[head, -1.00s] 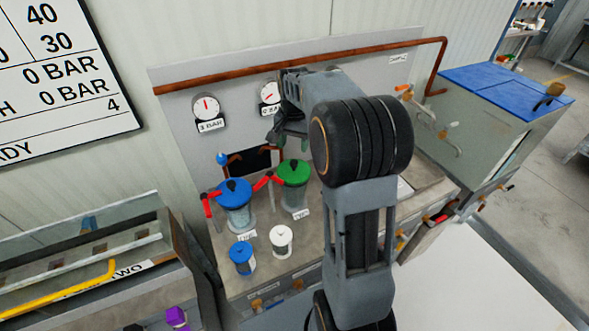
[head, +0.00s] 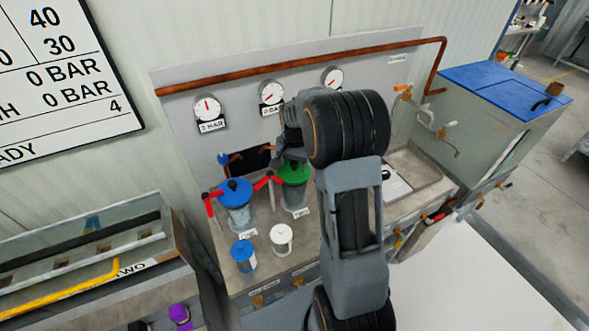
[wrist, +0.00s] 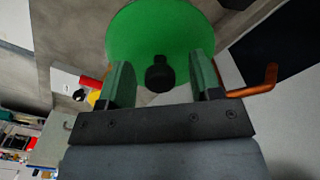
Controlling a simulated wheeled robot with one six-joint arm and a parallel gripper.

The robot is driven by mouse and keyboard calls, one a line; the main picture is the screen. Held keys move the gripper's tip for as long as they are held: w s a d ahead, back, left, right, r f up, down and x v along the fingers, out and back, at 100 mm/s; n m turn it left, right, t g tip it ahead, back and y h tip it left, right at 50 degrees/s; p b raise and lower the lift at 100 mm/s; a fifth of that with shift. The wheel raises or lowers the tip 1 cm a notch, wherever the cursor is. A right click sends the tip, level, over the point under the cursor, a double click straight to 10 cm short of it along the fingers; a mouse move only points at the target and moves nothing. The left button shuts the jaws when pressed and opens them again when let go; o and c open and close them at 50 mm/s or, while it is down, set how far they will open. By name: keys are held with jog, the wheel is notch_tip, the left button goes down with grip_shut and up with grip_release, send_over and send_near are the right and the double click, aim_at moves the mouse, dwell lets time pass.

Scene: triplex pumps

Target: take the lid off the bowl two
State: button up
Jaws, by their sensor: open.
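A clear bowl with a green lid (head: 296,176) stands on the bench of the pump panel, right of a similar bowl with a blue lid (head: 236,191). The small label below the green-lidded bowl is too blurred to read. My gripper (wrist: 160,68) is open and empty, pointing down at the green lid. In the wrist view the green lid (wrist: 135,30) fills the top middle, and its black knob (wrist: 159,76) lies between the two fingers with gaps on both sides. In the head view my gripper hides the knob, so its exact height over it is unclear.
Red handles (head: 262,181) stand beside the bowls. A blue jar (head: 243,257) and a white jar (head: 281,239) stand in front. Gauges (head: 272,92) and a copper pipe (head: 290,60) are on the panel behind. A sink (head: 425,166) lies to the right.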

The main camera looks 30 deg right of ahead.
jog(key=shift+c, duration=0.2)
jog(key=c, duration=1)
jog(key=shift+r, duration=0.15)
